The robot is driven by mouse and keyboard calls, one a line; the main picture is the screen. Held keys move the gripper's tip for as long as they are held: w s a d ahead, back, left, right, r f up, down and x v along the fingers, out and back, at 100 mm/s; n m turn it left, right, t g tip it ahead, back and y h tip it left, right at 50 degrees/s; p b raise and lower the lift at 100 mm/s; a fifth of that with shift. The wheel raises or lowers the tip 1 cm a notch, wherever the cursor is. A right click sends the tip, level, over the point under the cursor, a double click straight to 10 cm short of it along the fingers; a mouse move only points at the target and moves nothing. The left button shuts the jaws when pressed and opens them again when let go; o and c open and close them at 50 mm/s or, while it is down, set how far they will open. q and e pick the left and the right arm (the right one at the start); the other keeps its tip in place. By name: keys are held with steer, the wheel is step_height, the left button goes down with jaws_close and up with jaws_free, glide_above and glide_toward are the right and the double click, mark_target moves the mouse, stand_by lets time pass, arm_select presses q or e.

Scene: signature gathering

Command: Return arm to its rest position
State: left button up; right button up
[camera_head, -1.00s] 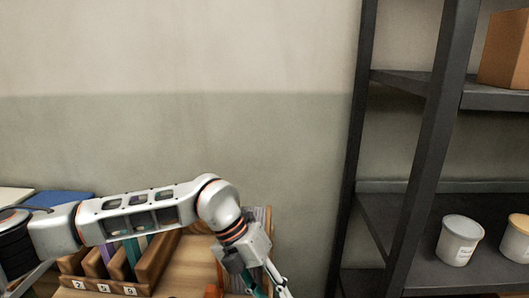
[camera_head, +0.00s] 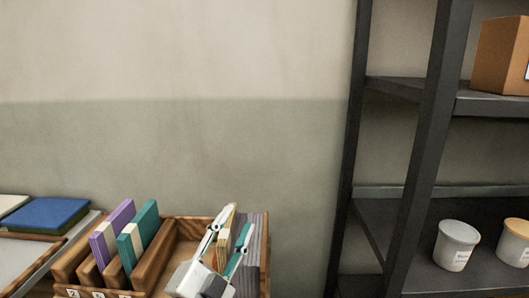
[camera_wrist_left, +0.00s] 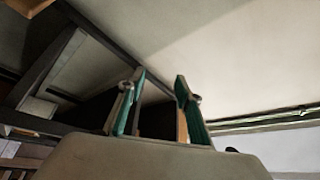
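My left gripper (camera_head: 240,217) rises from the bottom edge of the head view, its fingers pointing up. It is in front of the right part of a wooden divided holder (camera_head: 185,229). In the left wrist view its two teal-lined fingers (camera_wrist_left: 160,75) stand apart with nothing held between them. The rest of the left arm is out of the head view. My right gripper does not show. I cannot tell whether the left gripper touches the holder.
A purple book (camera_head: 112,232) and a teal book (camera_head: 138,236) stand in the holder. A blue book (camera_head: 45,214) lies at left. A dark metal shelf (camera_head: 428,140) at right carries a grey tub (camera_head: 456,245), a yellow-lidded tub (camera_head: 515,243) and a cardboard box (camera_head: 502,55).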

arm_select(q)
steer(key=s+a+f+n+g+y, duration=0.25)
steer(key=a+f+y, duration=0.25)
steer(key=a+f, duration=0.35)
steer(key=s+a+f+n+g+y, duration=0.2)
steer(key=a+f+n+y, duration=0.2)
steer(key=a+f, duration=0.45)
steer(key=s+a+f+n+g+y, duration=0.15)
steer(key=s+a+f+g, duration=0.25)
steer(key=s+a+f, duration=0.4)
steer(key=s+a+f+g+y, duration=0.2)
steer(key=s+a+f+g, duration=0.4)
steer(key=s, duration=0.5)
steer(key=w+d+f+n+t+h, duration=0.2)
steer(key=d+f+t+h, duration=0.3)
steer(key=d+f, duration=0.9)
steer(key=d+h, duration=0.2)
steer(key=d, duration=0.1)
steer(key=shift+w+f, duration=0.15)
steer(key=shift+f, duration=0.15)
